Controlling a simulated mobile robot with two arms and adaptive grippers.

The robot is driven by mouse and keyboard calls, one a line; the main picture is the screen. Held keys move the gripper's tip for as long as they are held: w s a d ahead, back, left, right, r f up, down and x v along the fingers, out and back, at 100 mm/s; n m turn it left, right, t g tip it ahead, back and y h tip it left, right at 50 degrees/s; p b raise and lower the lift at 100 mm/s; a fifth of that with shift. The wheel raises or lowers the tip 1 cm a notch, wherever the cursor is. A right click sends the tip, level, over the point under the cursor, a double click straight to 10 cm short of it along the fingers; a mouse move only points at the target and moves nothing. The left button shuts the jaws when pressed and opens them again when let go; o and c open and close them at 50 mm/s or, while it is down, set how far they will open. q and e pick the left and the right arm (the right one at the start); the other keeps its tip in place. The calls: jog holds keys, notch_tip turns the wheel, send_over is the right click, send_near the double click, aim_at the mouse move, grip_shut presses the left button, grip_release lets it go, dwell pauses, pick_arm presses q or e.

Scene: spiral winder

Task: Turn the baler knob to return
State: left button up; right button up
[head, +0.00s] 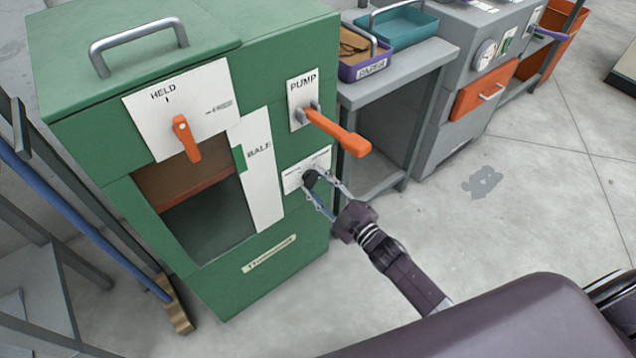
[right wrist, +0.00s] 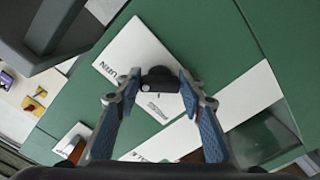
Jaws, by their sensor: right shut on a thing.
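The green baler (head: 265,265) stands at the left in the head view. Its dark knob (head: 310,179) sits on a white label plate (head: 293,183) below the orange PUMP lever. In the right wrist view the knob (right wrist: 159,79) is on the white plate (right wrist: 128,48), where part of a word ending in "URN" can be read. My right gripper (head: 318,186) is shut on the knob, one finger on each side of it. Its fingers (right wrist: 158,88) also show in the right wrist view. My left gripper is not in view.
The orange PUMP lever (head: 340,132) sticks out just above my right gripper. An orange HELD latch (head: 186,138) hangs at the upper left over the open chamber. A grey bench (head: 400,68) with trays stands to the right.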

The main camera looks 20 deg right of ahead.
jog(key=o, duration=1.2)
jog(key=shift+c, duration=0.2)
jog(key=v, duration=1.2)
